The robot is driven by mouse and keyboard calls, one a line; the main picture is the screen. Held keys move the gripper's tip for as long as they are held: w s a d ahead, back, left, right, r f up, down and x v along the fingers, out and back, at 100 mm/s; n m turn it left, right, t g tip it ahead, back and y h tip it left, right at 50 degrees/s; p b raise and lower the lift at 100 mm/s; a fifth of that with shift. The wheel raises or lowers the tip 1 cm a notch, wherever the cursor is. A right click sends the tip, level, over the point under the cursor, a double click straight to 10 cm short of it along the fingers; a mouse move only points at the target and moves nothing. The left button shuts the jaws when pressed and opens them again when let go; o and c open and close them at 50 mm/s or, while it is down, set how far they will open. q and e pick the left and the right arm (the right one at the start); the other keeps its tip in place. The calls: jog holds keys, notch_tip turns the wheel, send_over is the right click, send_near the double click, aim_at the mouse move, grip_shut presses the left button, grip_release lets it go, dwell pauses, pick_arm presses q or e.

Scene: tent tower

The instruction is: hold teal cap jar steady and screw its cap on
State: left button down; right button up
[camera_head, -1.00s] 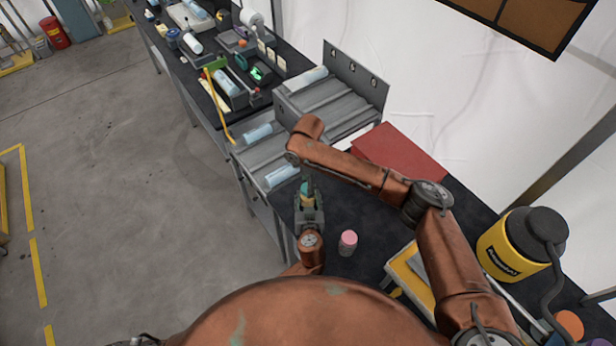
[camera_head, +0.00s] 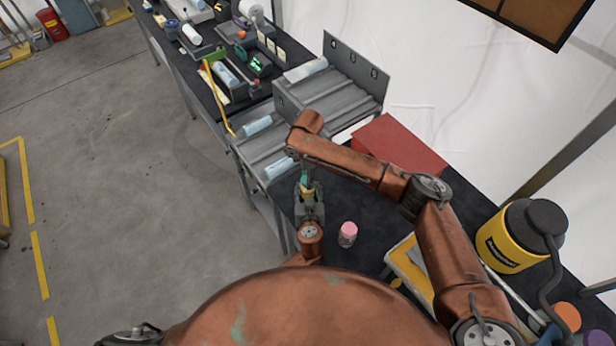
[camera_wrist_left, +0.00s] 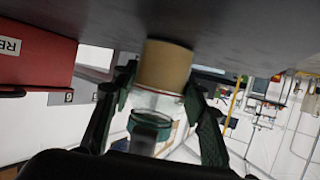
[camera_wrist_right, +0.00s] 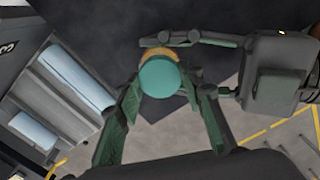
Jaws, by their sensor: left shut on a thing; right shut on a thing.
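The jar (camera_wrist_left: 165,68) is clear with a tan lower part, and it is upside down in the left wrist view. My left gripper (camera_head: 309,196) is shut on the jar's sides, just above the dark table. The teal cap (camera_wrist_right: 160,76) is at the jar's mouth, in line with it; it also shows in the left wrist view (camera_wrist_left: 150,124). My right gripper (camera_wrist_right: 166,88) comes from above and is shut on the cap, one finger on each side. I cannot tell how far the cap sits down on the neck.
A pink-capped jar (camera_head: 348,234) stands on the table beside my left wrist. A red box (camera_head: 402,143) and a grey sloped rack (camera_head: 325,100) lie beyond. A yellow and black container (camera_head: 520,238) stands at the right. The table's left edge is close to my left gripper.

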jog(key=shift+c, duration=1)
jog(key=m, duration=0.8)
jog(key=o, duration=1.3)
jog(key=shift+r, duration=2.25)
jog(key=shift+c, duration=0.4)
